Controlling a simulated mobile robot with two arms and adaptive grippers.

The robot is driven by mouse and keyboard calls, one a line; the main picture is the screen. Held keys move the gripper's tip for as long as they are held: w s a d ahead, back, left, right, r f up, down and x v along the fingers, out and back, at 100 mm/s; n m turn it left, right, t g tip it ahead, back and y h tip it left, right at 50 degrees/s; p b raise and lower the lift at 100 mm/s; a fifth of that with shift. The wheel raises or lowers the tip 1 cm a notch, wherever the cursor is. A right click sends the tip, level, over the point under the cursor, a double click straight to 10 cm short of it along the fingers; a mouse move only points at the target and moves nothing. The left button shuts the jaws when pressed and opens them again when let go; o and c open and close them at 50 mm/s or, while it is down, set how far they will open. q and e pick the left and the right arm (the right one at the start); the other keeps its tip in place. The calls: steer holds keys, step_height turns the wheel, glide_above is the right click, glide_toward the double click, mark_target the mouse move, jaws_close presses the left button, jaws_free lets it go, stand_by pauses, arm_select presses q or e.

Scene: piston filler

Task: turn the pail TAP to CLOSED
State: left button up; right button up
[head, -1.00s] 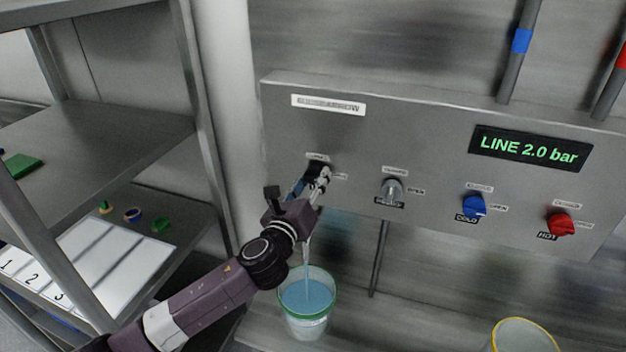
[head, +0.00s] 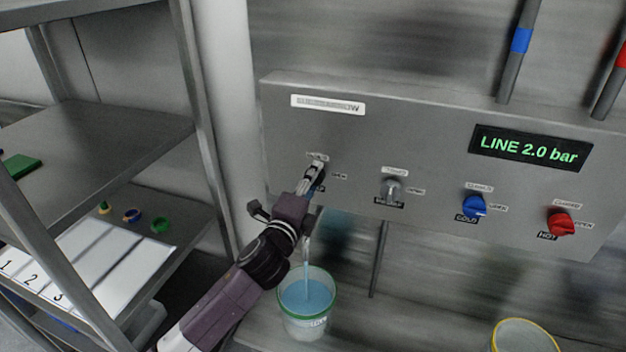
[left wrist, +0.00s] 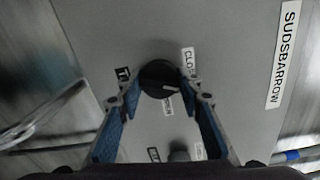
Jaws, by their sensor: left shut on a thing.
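The black TAP knob (head: 319,180) is on the grey panel, mostly hidden behind my left gripper (head: 314,177) in the head view. In the left wrist view the round black knob (left wrist: 155,76) sits between the fingertips of my left gripper (left wrist: 158,88), which is shut on it. A pale mark on the knob points between the CLOSED label (left wrist: 188,62) and the OPEN label (left wrist: 168,105); I cannot tell exactly where it stands. A stream runs down into the green-rimmed pail (head: 307,325), which holds blue liquid. My right gripper is not in view.
To the right on the panel are a grey knob (head: 391,188), a blue COLD knob (head: 474,207) and a red HOT knob (head: 561,222). A display (head: 529,149) reads LINE 2.0 bar. A yellow-rimmed pail (head: 524,337) stands lower right. A metal shelf (head: 105,135) is at left.

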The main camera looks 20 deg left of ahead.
arm_select(q)
steer(key=n, duration=0.4)
steer(key=shift+n, duration=0.4)
stand_by(0.4)
steer(key=o, duration=1.2)
steer(key=shift+a, duration=0.1)
steer(key=shift+c, duration=0.2)
steer(key=s, duration=1.2)
steer(key=shift+a, duration=0.2)
